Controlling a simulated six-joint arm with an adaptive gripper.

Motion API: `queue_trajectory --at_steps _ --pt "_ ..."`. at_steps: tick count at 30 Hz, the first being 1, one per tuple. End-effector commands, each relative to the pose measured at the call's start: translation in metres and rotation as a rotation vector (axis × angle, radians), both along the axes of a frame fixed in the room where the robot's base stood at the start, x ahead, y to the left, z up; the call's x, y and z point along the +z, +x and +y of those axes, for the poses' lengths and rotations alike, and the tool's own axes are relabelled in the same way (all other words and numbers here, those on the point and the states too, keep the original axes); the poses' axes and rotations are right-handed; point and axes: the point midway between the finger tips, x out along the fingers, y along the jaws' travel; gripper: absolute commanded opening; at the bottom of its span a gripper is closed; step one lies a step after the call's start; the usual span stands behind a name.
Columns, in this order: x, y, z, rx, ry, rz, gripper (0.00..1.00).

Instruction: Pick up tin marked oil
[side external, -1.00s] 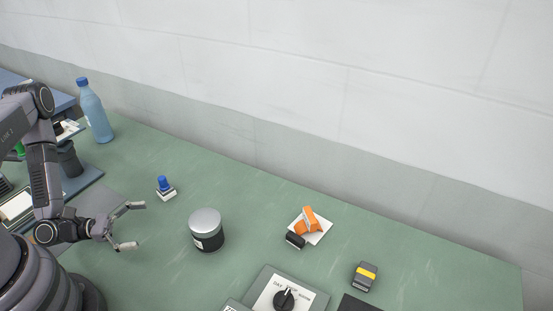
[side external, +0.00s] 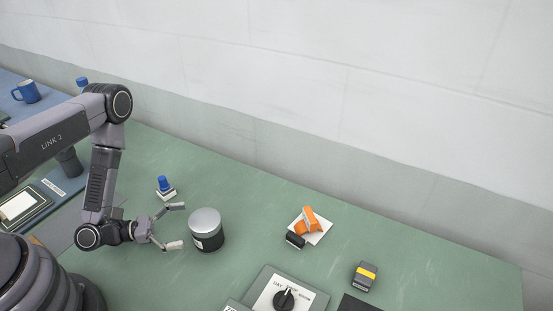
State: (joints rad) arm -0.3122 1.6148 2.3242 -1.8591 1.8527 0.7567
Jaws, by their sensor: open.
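A round tin (side external: 207,230) with a silver lid and a dark body stands upright on the green table. Part of a white label shows low on its left side, too small to read. My gripper (side external: 180,226) is open and empty just left of the tin. Its two fingers point right toward the tin, one on the far side and one on the near side. The tin does not appear to be between the fingertips.
A blue-topped stamp (side external: 164,186) stands close behind my gripper. An orange item on a white pad (side external: 311,222), a black-and-yellow block (side external: 364,277) and a dial panel (side external: 284,297) are to the right. A blue mug (side external: 26,92) is at far left. Table beyond the tin is clear.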

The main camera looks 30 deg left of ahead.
Motion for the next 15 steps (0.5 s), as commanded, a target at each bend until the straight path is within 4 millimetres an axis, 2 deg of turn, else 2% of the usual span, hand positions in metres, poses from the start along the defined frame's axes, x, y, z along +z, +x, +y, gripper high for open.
queue_trajectory --at_steps 9,15 --pt "-0.002 0.025 -0.032 -0.007 0.001 -0.002 1.0" --pt "-0.002 0.031 -0.038 -0.001 -0.002 -0.001 1.0"
